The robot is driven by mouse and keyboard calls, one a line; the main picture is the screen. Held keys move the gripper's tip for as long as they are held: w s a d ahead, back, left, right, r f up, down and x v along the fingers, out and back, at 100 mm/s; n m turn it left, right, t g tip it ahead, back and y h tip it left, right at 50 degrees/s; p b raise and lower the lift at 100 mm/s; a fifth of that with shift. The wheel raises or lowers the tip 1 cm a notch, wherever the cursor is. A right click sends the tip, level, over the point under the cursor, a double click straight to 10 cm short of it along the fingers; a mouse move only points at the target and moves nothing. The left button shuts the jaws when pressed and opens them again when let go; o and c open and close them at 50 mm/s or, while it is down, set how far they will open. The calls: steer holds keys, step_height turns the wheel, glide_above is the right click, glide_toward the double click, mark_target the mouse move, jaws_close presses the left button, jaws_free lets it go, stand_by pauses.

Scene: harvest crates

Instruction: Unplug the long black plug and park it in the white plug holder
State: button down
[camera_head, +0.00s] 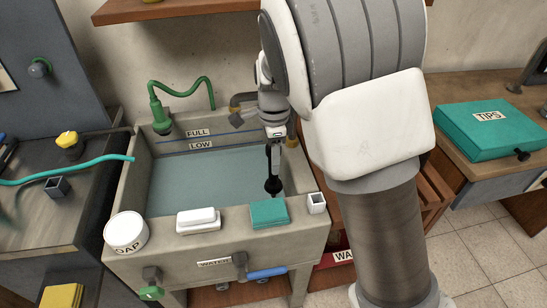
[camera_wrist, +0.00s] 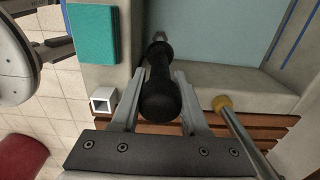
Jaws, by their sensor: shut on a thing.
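The long black plug (camera_wrist: 160,95) is between the two fingers of my gripper (camera_wrist: 156,105), which is shut on it. In the head view the plug (camera_head: 273,183) hangs below my gripper (camera_head: 273,142), over the right part of the sink near its front rim. I cannot tell whether its lower end touches the water. The white plug holder (camera_head: 317,203) is a small square cup with an open top on the sink's front right corner. It also shows in the wrist view (camera_wrist: 103,99), left of my gripper, apart from the plug, and looks empty.
The concrete sink (camera_head: 212,246) holds water. On its front rim are a teal block (camera_head: 269,213), a white soap bar (camera_head: 197,219) and a round soap tub (camera_head: 126,232). A green faucet (camera_head: 160,118) and a brass tap (camera_head: 236,119) stand at the back.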

step_height(320, 180, up, 2)
steer(key=shift+r+p, duration=0.25)
steer(key=shift+p, duration=0.75)
